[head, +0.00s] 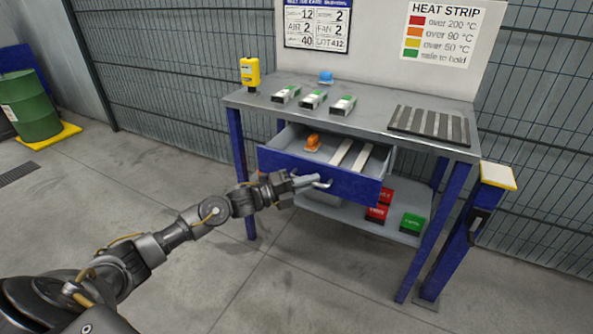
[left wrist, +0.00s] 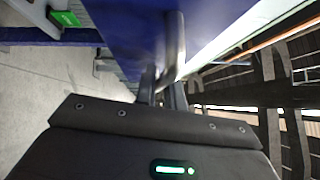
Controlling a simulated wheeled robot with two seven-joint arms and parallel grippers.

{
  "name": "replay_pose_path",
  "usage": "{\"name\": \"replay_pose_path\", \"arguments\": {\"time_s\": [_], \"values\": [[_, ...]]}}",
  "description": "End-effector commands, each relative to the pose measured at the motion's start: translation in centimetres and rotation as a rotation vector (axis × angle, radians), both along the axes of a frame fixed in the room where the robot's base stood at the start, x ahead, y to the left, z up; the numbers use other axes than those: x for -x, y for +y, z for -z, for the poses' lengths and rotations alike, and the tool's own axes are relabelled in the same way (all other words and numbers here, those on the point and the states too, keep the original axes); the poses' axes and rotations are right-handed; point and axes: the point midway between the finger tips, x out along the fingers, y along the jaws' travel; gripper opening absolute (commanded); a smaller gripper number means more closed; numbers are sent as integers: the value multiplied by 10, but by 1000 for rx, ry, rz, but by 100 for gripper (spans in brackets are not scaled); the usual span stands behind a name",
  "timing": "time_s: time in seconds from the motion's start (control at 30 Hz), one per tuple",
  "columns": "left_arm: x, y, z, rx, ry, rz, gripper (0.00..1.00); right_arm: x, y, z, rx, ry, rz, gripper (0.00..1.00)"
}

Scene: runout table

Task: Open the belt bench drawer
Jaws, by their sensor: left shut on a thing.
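The belt bench (head: 375,90) is a grey-topped table with blue legs. Its blue-fronted drawer (head: 350,184) stands pulled out, showing an orange item (head: 313,142) and two pale strips (head: 351,155) inside. My left gripper (head: 312,182) is at the drawer's front and shut on its metal handle (head: 325,184). In the left wrist view the handle bar (left wrist: 174,45) runs to the fingers (left wrist: 162,90), whose tips are partly hidden. My right gripper is in neither view.
Small white-and-green boxes (head: 313,99), a yellow device (head: 250,73) and a slatted dark mat (head: 430,125) are on the bench top. Red boxes (head: 380,205) and a green box (head: 412,223) sit on the lower shelf. A yellow-topped blue post (head: 480,215) stands at right. Floor in front is clear.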

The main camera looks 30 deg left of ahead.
Motion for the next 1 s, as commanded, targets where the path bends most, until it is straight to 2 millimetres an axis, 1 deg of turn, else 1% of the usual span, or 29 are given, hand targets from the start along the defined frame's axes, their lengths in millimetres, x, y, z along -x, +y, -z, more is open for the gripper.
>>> {"name": "replay_pose_path", "arguments": {"time_s": [0.1, 0.2, 0.53, 0.57, 0.6, 0.63, 0.87, 1.0], "values": [[3, -7, -1, 1, -1, 11, 0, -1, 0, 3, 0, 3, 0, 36], [5, -11, -1, 1, -1, 17, 0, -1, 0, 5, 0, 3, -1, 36], [6, -11, 0, 1, -1, 18, 0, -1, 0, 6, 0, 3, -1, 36], [6, -11, 0, 1, -1, 18, 12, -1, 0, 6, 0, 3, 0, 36], [6, -11, 0, 1, -1, 18, 17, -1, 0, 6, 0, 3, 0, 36], [6, -11, 0, 1, -1, 18, 20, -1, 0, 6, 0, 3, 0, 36], [6, -11, 0, 0, -1, 17, 20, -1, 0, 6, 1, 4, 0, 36], [11, -5, 2, -2, 2, 17, 20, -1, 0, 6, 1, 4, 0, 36]]}}
